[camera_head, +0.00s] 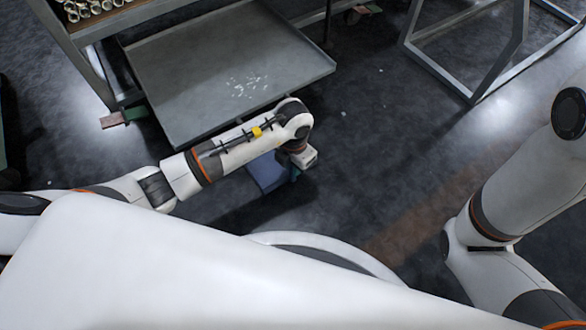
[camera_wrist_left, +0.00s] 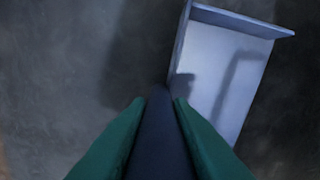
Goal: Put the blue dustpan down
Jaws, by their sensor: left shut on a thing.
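The blue dustpan (camera_head: 266,173) shows partly below my left forearm in the head view, with the arm hiding some of it. In the left wrist view the dustpan (camera_wrist_left: 226,75) is a pale blue flat pan with a raised edge, tilted in the picture. My left gripper (camera_head: 294,176) is mostly hidden behind its own wrist in the head view. In the left wrist view its green fingers (camera_wrist_left: 163,110) are closed on the dark blue handle (camera_wrist_left: 160,145). I cannot tell whether the pan touches the floor. My right gripper is out of view.
A grey metal tray (camera_head: 180,60) at the upper left bears small white shards (camera_head: 247,86). A grey metal frame (camera_head: 470,55) stands at the upper right. Dark floor (camera_head: 385,130) between them is mostly clear.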

